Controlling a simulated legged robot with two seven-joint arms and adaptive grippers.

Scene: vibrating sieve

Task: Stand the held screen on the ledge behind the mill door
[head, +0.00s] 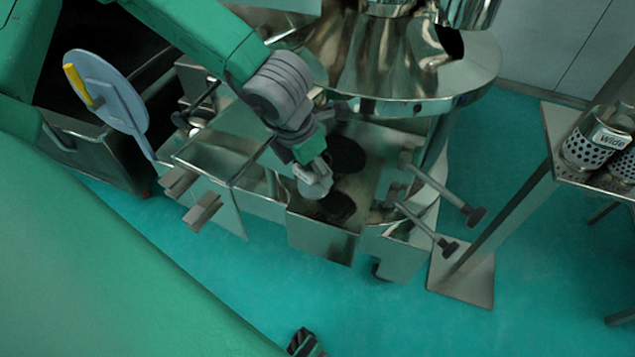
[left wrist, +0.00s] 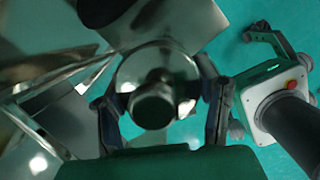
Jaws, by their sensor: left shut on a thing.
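My left gripper (head: 312,165) comes down from the upper left and is shut on the held screen (head: 313,182), a small silvery round piece. In the left wrist view the screen (left wrist: 155,85) sits between the two fingers (left wrist: 160,115), seen end-on with a dark round middle. In the head view it is above the open metal housing of the mill (head: 325,245), near two dark round areas. A metal panel with two grey blocks (head: 215,208), perhaps the mill door, stands out left of the housing. I cannot make out the ledge clearly.
Two clamp rods with dark knobs (head: 475,216) stick out right of the housing. A wide polished vessel (head: 400,105) stands above it. Perforated screens, one labelled "Wide" (head: 610,140), stand on a table at right. A pale blue disc (head: 112,95) is at left.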

